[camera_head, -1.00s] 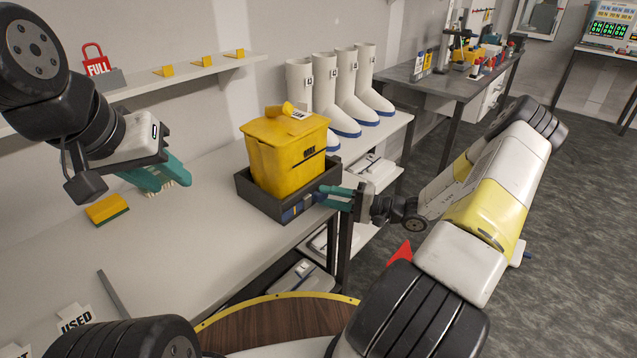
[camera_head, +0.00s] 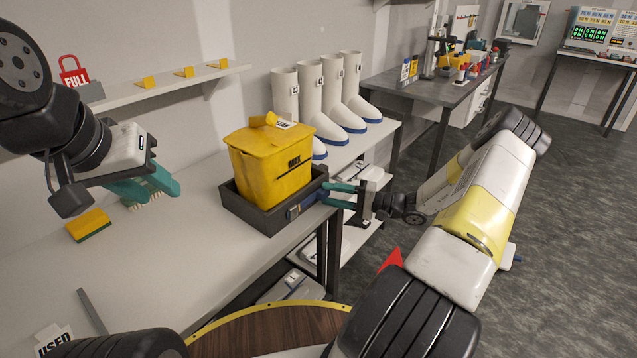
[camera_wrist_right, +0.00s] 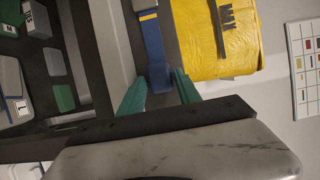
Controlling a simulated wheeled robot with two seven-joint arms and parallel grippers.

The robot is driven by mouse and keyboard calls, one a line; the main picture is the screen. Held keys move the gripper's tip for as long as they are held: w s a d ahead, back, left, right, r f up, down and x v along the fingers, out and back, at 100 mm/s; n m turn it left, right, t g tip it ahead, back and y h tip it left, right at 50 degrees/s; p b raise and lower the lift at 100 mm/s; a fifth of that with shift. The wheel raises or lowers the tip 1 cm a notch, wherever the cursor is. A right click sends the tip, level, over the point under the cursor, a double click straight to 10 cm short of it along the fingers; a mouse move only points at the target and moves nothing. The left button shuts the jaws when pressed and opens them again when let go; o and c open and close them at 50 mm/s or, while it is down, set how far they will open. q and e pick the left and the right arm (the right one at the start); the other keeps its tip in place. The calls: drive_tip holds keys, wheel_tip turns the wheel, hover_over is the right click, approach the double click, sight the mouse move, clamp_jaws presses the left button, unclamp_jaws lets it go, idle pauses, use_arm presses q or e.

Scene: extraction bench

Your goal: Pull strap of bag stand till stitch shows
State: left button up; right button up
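A yellow bag (camera_head: 268,167) stands upright in a dark grey tray-like stand (camera_head: 262,217) at the bench's front edge. A blue strap (camera_head: 307,204) with a pale yellow mark lies along the stand's right side; it also shows in the right wrist view (camera_wrist_right: 155,55). My right gripper (camera_head: 330,194) reaches it from the right. Its teal fingers (camera_wrist_right: 160,80) stand apart on either side of the strap's lower end; whether they touch it is unclear. No stitch is discernible.
White boots (camera_head: 318,125) stand behind the bag. A yellow-green sponge (camera_head: 88,225) lies on the bench (camera_head: 190,260) below my left gripper. A shelf (camera_head: 170,86) with a red padlock (camera_head: 73,72) runs along the wall. Free bench surface lies left of the stand.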

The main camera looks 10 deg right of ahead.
drive_tip(key=v, duration=0.7)
drive_tip(key=shift+s+d, duration=0.2)
drive_tip(key=shift+d, duration=0.1)
drive_tip(key=s+a+r+n+g+h, duration=0.3)
drive_tip(key=s+a+r+g, duration=0.1)
drive_tip(key=a+r, duration=0.25)
drive_tip(key=s+a+r+n+g+h, duration=0.2)
drive_tip(key=s+a+r+g+h, duration=0.1)
drive_tip(key=s+a+r+g, duration=0.4)
drive_tip(key=s+r+n+t+h, duration=0.1)
drive_tip(key=s+r+t+h, duration=0.6)
drive_tip(key=s+r, duration=0.6)
drive_tip(key=shift+a+r+n+t, duration=0.35)
drive_tip(key=shift+r+t, duration=0.25)
drive_tip(key=shift+r, duration=0.35)
